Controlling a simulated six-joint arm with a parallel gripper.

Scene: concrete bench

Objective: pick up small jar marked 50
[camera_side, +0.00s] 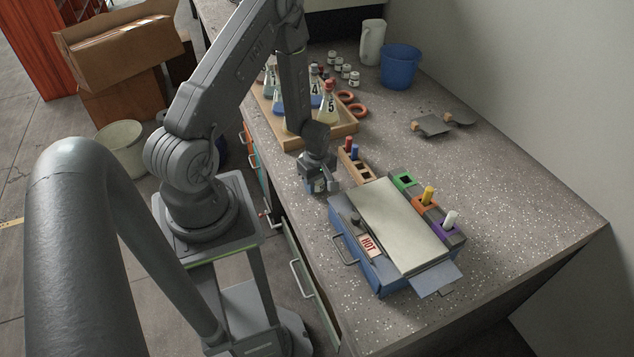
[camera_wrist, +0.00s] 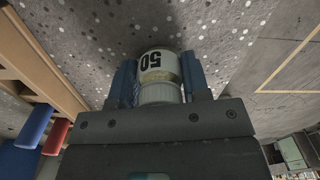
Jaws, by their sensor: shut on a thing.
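The small jar marked 50 (camera_wrist: 160,66) is white with dark digits and a pale ribbed cap, and it sits between the two fingers of my gripper (camera_wrist: 158,80) in the wrist view. The fingers touch it on both sides, and the gripper is shut on it. The digits appear upside down there. In the side view my gripper (camera_side: 322,186) is low over the bench, left of the wooden block and near the bench's front edge. The jar is mostly hidden there, and I cannot tell whether it touches the bench.
A wooden block (camera_side: 356,168) with a red and a blue vial stands close by. The blue box marked HOT (camera_side: 383,240) is in front of it. A wooden tray (camera_side: 345,131) of flasks, several small jars (camera_side: 345,71) and a blue bucket (camera_side: 400,66) stand farther back.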

